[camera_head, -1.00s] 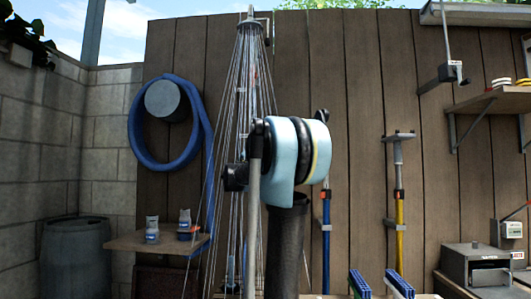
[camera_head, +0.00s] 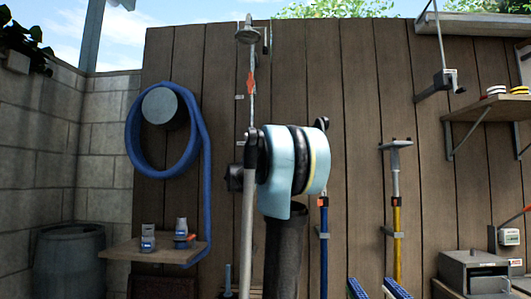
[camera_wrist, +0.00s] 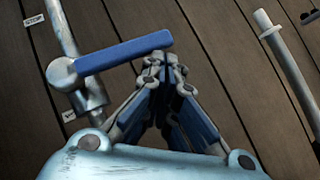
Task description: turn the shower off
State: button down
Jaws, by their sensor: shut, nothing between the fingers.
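The shower head (camera_head: 248,35) is at the top of a thin pipe on the wooden wall in the head view, and no water falls from it. In the wrist view, a blue lever (camera_wrist: 125,52) sticks out from a grey valve (camera_wrist: 78,75) on a pipe, lying crosswise to the pipe. My gripper (camera_wrist: 162,66) is shut and empty, with its fingertips just below the lever's free end. I cannot tell whether they touch it. In the head view my own arm hides the gripper and the lever.
A small "STOP" label (camera_wrist: 34,20) is on the wall beside the pipe. A white-ended pole (camera_wrist: 285,60) stands to the right in the wrist view. A coiled blue hose (camera_head: 203,150) hangs left of the shower, above a small shelf (camera_head: 150,250).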

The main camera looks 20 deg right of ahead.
jog(key=s+a+f, duration=0.3)
jog(key=s+f, duration=0.3)
jog(key=f, duration=0.5)
jog(key=shift+s+f, duration=0.15)
dwell(0.6)
